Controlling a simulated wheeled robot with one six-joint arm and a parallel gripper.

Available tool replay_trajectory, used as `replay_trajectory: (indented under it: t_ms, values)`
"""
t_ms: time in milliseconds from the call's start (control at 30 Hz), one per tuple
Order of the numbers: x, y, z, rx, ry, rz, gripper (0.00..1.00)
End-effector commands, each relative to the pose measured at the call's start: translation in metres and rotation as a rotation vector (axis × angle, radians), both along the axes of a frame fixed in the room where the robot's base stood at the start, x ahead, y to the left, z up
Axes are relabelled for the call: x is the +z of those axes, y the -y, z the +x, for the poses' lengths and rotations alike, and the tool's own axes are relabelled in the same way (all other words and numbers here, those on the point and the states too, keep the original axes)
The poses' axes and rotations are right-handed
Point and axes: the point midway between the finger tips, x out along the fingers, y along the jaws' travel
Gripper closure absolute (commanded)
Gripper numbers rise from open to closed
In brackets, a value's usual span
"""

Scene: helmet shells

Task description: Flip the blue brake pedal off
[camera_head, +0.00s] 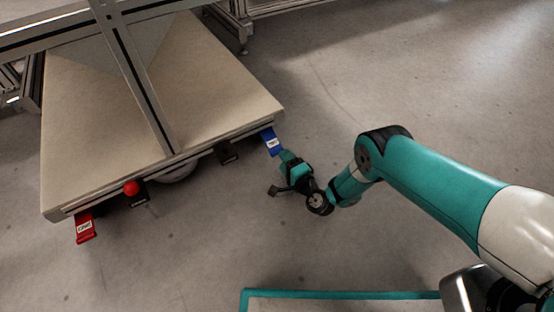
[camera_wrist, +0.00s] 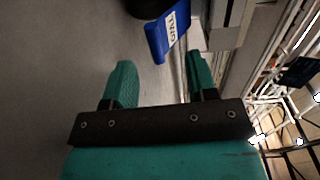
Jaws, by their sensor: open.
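The blue brake pedal (camera_head: 271,142) sticks out from under the near right corner of a beige platform cart (camera_head: 160,100). It carries a white label. In the wrist view the blue pedal (camera_wrist: 167,37) shows ahead of and between my gripper's two teal fingers (camera_wrist: 160,78). The fingers are spread apart with nothing between their tips, and a small gap to the pedal appears to remain. In the head view my gripper (camera_head: 284,157) is just below and right of the pedal; its fingertips are partly hidden there.
A red pedal (camera_head: 86,228) hangs at the cart's near left corner. A red knob (camera_head: 131,188) and a black bracket (camera_head: 228,153) sit along the near edge. Metal profiles (camera_head: 130,70) cross over the cart.

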Motion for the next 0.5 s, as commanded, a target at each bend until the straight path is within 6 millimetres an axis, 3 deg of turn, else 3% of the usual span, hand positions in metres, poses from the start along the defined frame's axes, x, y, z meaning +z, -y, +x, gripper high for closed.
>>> replay_trajectory:
  t_ms: [33, 200, 500]
  values:
    - [-0.008, -0.006, 0.007, 0.004, 0.005, -0.001, 0.48]
    - [-0.008, -0.019, 0.026, 0.004, 0.005, -0.002, 0.48]
    - [-0.005, -0.030, 0.044, 0.002, 0.002, -0.001, 0.48]
